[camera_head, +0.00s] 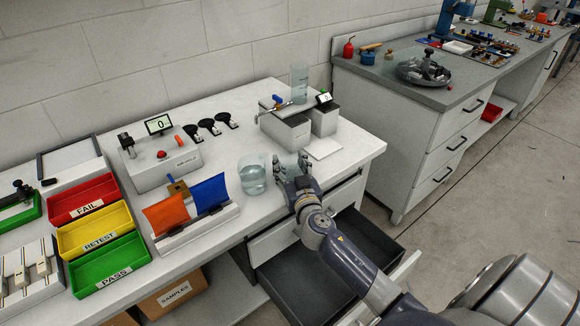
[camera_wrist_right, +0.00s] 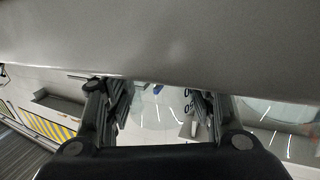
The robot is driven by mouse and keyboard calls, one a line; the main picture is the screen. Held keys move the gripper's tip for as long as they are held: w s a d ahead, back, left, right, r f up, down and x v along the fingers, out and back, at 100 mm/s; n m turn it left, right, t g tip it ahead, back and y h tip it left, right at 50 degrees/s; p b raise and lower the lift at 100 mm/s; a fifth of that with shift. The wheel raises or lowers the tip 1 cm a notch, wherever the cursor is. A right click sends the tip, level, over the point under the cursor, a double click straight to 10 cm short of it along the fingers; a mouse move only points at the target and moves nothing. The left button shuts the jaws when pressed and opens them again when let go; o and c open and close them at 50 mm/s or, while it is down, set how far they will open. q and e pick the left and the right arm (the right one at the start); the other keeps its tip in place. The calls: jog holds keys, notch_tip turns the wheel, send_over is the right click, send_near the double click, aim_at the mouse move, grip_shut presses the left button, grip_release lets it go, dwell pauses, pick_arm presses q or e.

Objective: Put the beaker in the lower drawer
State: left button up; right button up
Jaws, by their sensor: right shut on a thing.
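My right gripper (camera_head: 291,170) is shut on a clear glass beaker (camera_head: 289,160) at the front edge of the white bench. In the right wrist view, clear glass (camera_wrist_right: 155,112) shows between the two dark fingers of the right gripper (camera_wrist_right: 160,115). The fingers and wrist hide part of the held beaker, and I cannot tell whether it touches the bench. The lower drawer (camera_head: 296,285) is pulled out below the bench, its dark inside in view and partly hidden by my right arm. The upper drawer front (camera_head: 272,240) above it looks closed. My left gripper is not in view.
A second glass vessel with liquid (camera_head: 253,178) stands just left of the right gripper. A tall glass cylinder (camera_head: 299,80) stands on a grey device (camera_head: 287,130) behind. Another bench (camera_head: 410,150) stands right.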

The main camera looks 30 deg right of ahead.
jog(key=shift+f, duration=0.2)
jog(key=o, duration=1)
jog(key=shift+c, duration=0.2)
